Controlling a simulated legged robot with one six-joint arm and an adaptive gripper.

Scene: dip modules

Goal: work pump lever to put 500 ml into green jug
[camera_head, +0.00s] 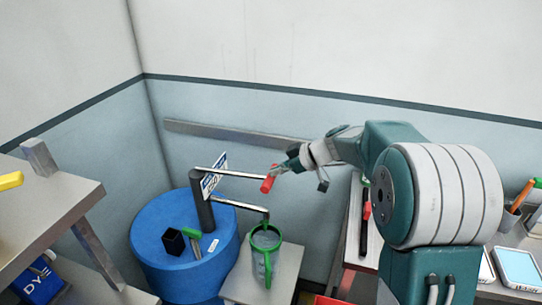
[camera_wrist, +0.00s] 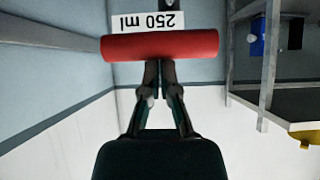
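The pump stands on a blue drum (camera_head: 165,240), with a dark post (camera_head: 201,205) and a metal lever (camera_head: 232,173) ending in a red handle (camera_head: 268,184). Its spout (camera_head: 240,206) reaches right and bends down over the green jug (camera_head: 258,262), which stands upright on a grey stand. The jug's fill level cannot be made out. My gripper (camera_head: 284,166) is at the red handle. In the wrist view the gripper's fingers (camera_wrist: 161,68) are nearly together, with tips at the lower edge of the handle (camera_wrist: 160,45); contact is unclear. An upside-down "250 ml" label (camera_wrist: 148,22) shows behind it.
A shelf unit (camera_head: 60,205) with a blue dye box (camera_head: 36,282) stands at left. A rail (camera_head: 230,133) runs along the wall. A bench (camera_head: 508,292) is at right.

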